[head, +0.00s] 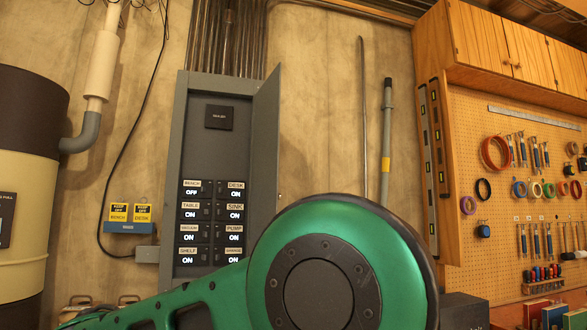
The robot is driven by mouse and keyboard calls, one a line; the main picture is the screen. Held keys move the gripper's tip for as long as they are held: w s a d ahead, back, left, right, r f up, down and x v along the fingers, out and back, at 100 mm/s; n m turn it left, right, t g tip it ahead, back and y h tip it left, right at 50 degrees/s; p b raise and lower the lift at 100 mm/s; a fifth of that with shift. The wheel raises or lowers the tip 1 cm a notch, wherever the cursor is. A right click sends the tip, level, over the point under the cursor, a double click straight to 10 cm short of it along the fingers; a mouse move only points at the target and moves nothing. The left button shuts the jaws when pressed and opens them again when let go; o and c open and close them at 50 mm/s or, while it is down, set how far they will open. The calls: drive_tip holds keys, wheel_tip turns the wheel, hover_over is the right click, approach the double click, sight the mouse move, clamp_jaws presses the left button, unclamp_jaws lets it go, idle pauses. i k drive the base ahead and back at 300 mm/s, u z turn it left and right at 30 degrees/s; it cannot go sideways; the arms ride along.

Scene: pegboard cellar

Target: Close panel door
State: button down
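The grey electrical panel (177,150) is on the wall left of centre in the head view. Its door (264,140) stands open, hinged on the panel's right side and swung outward. Inside, a dark face carries labelled breaker switches (210,222) in two columns; most read ON, and the one marked BENCH reads OFF. My green arm (380,240) crosses the lower middle and hides the bottom of the panel and the lower end of the door. My gripper is not in view.
A blue and yellow box (130,218) hangs left of the panel, beyond it a large tank (25,190) with a pipe. Right of the door, poles (387,140) lean on the wall. A tool pegboard (525,130) and wooden cabinets (510,50) fill the right.

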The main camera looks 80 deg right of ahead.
sight(264, 193)
drive_tip(key=u, duration=0.05)
drive_tip(key=k, duration=2.3)
drive_tip(key=z, duration=1.25)
drive_tip(key=k, duration=0.65)
drive_tip(key=u, duration=0.35)
drive_tip(key=i, duration=1.9)
drive_tip(key=z, duration=0.3)
